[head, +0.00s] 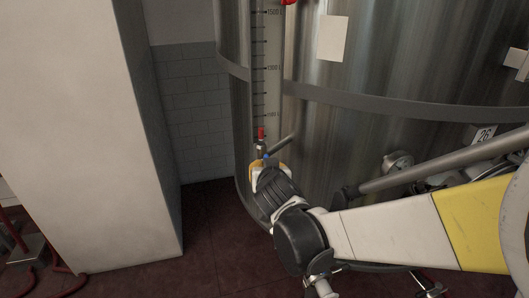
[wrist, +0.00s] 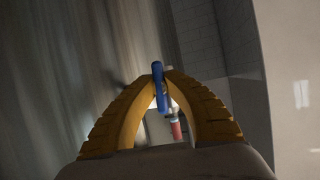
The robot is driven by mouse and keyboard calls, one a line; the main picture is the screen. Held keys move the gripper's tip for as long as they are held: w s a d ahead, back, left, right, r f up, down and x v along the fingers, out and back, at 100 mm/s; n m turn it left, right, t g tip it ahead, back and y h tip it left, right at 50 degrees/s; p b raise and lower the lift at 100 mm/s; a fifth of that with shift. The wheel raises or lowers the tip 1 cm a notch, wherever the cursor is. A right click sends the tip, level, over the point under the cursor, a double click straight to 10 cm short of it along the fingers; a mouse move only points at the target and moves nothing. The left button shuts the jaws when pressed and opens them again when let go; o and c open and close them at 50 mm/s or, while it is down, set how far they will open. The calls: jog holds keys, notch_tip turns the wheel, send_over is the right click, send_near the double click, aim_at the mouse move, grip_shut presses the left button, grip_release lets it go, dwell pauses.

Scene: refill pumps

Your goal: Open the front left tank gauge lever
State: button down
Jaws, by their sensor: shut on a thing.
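The steel tank (head: 365,65) carries a tall gauge (head: 267,75) with a printed scale. A red part (head: 261,133) shows at the gauge's lower end and also in the wrist view (wrist: 177,131). My gripper (head: 265,163), with yellow fingers, is at the gauge's foot. In the wrist view its fingertips (wrist: 163,76) are closed on the blue lever (wrist: 159,93), which sticks out past them. In the head view only a small blue bit (head: 266,156) shows; the rest of the lever is hidden by my gripper.
A pale square column (head: 90,130) stands left of the tank, with a tiled wall (head: 195,110) behind the gap. The dark red floor (head: 215,225) is clear there. A pipe (head: 440,160), a round fitting (head: 397,162) and a tag marked 26 (head: 483,135) are at right.

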dwell(0.5)
jog(key=c, duration=1.4)
grip_release()
jog(key=shift+c, duration=0.2)
jog(key=shift+s, duration=0.1)
jog(key=a+v, duration=0.1)
jog(key=v, duration=1)
jog(key=shift+s+d, duration=0.4)
jog(key=shift+d+r, duration=0.1)
jog(key=shift+r, duration=0.05)
